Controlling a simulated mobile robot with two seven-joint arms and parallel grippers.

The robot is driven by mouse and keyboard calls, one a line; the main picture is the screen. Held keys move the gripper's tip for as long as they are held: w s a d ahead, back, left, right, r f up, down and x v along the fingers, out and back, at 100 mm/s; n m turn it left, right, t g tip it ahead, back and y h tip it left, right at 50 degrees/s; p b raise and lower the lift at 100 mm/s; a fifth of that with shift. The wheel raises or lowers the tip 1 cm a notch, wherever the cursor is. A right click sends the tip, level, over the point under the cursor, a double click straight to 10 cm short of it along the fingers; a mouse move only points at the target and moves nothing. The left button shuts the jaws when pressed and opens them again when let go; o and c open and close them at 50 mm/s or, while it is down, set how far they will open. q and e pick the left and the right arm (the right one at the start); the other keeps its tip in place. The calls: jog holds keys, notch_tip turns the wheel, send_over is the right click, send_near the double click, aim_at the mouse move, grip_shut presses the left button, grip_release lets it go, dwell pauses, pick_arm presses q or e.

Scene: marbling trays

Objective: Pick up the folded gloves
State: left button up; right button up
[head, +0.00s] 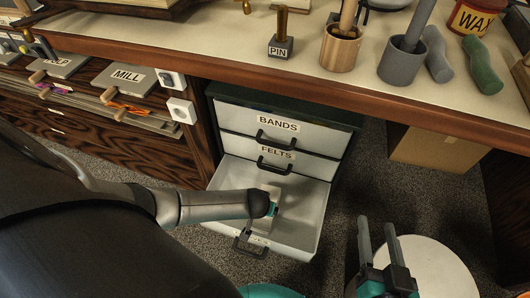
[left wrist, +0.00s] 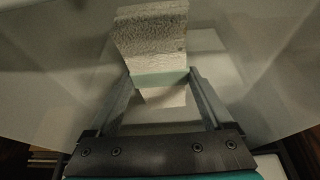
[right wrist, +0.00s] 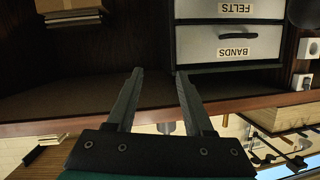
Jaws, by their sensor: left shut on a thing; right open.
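The folded gloves (left wrist: 152,40) are a pale, rough-textured bundle with a light teal band, inside the open bottom drawer (head: 312,200). In the head view a small part of the gloves (head: 273,190) shows beyond my left gripper (head: 271,208), which reaches down into the drawer. In the left wrist view the fingers of my left gripper (left wrist: 161,76) are shut on the gloves, one on each side at the band. Whether the gloves touch the drawer floor I cannot tell. My right gripper (head: 378,224) is open and empty, right of the drawer; it also shows in the right wrist view (right wrist: 159,72).
The drawers labelled BANDS (head: 300,131) and FELTS (head: 300,158) above are shut. The tabletop (head: 230,50) overhangs them, with pots, a PIN block and a WAX jar on it. A cardboard box (head: 437,148) stands under the table at right. A round white surface (head: 430,262) is beside my right gripper.

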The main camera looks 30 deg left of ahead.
pick_arm(q)
jog(key=c, duration=0.4)
jog(key=shift+r, duration=0.1)
